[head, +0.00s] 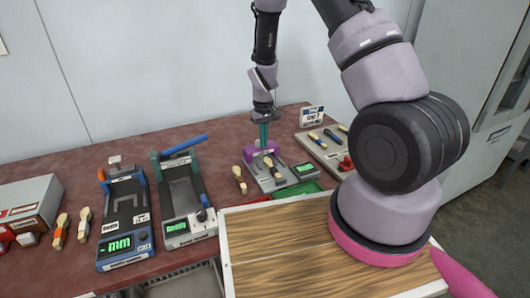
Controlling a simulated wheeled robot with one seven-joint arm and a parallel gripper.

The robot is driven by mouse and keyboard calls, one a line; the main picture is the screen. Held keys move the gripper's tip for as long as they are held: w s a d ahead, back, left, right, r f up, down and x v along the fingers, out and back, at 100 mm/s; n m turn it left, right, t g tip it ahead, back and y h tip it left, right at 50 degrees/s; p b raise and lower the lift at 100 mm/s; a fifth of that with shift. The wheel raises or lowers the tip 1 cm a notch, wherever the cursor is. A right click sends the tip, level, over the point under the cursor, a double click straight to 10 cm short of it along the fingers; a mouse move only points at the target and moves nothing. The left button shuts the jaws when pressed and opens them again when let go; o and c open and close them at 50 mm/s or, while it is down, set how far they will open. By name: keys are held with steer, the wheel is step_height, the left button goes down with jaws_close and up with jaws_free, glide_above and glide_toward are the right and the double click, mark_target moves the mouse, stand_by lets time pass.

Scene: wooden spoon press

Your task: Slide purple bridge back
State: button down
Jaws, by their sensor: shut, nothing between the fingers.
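The purple bridge (251,153) stands across the far part of a grey press unit (263,174) at the back middle of the table. A spoon-like wooden piece (272,165) lies on that unit, in front of the bridge. My gripper (264,140) points down at the bridge, with its teal fingers shut and nothing between them. The fingertips appear to be at the bridge; whether they touch it I cannot tell. The unit's small green display (304,169) shows at its right front.
A wooden spoon (239,180) lies left of the unit. Two other devices, a blue-fronted one (125,225) and one with a blue lever (183,200), stand further left. A grey tray (318,150) with several tools and a sign (312,116) are at the right.

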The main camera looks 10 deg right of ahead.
step_height(320, 180, up, 7)
stand_by(0.8)
steer(key=s+d+r+m+t+y, duration=0.1)
steer(key=s+d+r+m+t, duration=0.15)
steer(key=r, duration=0.85)
steer(key=s+d+r+m+t+y, duration=0.1)
steer(key=s+r, duration=0.3)
steer(key=r, duration=0.8)
steer(key=s+d+r+m+t, duration=0.1)
steer(key=s+r+t, duration=0.1)
steer(key=s+r, duration=0.4)
steer(key=s+d+r+m+t, duration=0.1)
steer(key=s+d+r+m, duration=0.1)
steer(key=s+r, duration=0.4)
steer(key=s, duration=0.5)
steer(key=shift+t, duration=0.35)
